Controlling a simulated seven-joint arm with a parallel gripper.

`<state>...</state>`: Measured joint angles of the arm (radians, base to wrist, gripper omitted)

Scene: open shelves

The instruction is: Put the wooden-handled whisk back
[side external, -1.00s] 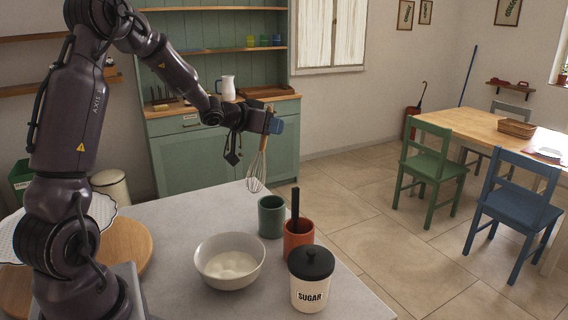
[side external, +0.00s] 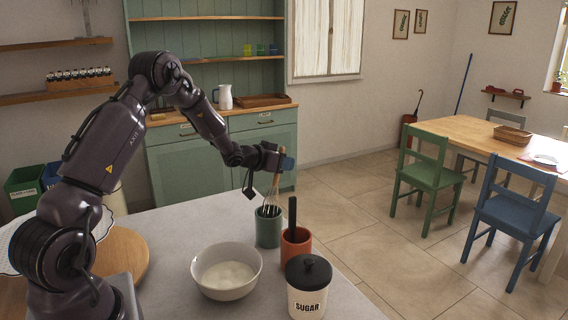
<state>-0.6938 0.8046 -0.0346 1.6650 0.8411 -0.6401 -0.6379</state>
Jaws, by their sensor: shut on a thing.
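My gripper (side external: 283,162) is shut on the wooden handle of the whisk (side external: 272,195). The whisk hangs upright, wires down, and its lower end is at the mouth of the green cup (side external: 268,230). The lowest part of the wires is hidden by the cup's rim, so they look partly inside it. The orange cup (side external: 297,251) stands just right of the green cup and holds a dark-handled utensil (side external: 292,213).
A white bowl (side external: 226,289) with pale contents stands at the front left of the cups. A sugar jar (side external: 308,296) with a black lid is at the front right. The grey counter (side external: 180,235) is clear behind the bowl.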

